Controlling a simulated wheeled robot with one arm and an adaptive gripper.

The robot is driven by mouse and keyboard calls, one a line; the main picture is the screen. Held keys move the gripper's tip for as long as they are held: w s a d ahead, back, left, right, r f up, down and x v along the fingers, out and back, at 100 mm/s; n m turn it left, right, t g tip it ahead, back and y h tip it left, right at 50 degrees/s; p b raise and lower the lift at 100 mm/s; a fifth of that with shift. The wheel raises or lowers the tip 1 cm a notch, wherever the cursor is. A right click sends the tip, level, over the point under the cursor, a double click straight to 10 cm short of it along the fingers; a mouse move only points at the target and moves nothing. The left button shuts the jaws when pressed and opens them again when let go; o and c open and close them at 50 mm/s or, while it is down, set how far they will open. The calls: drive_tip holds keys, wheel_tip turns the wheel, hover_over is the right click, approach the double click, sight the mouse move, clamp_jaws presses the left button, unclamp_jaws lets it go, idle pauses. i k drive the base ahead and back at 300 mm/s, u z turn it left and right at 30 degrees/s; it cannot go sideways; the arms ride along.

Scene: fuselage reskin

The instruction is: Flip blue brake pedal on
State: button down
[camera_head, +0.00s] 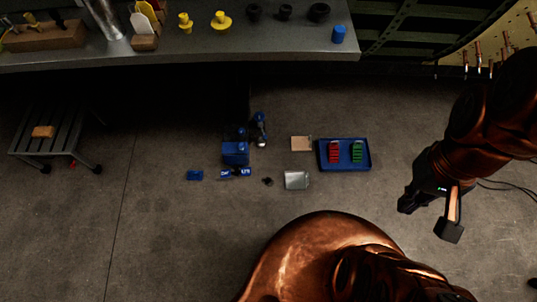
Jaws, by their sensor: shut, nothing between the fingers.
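A group of blue parts stands on the concrete floor near the middle of the view. It has a blue box-like body (235,153) and a low blue piece with white lettering (235,172) at its front edge. A small separate blue block (195,175) lies just to the left. I cannot tell for sure which of these is the brake pedal, or its position. My gripper (408,203) is at the right, well apart from the blue parts, shut and empty.
A blue tray (343,167) with red and green pieces lies between the blue parts and my gripper. A tan block (301,144) and a grey piece (297,180) lie nearby. A workbench (190,45) runs along the back; a small slatted stool (55,135) stands left.

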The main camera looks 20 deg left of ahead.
sight(247, 171)
drive_tip(key=z, duration=0.6)
drive_tip(key=i, duration=0.3)
drive_tip(key=u, duration=3.15)
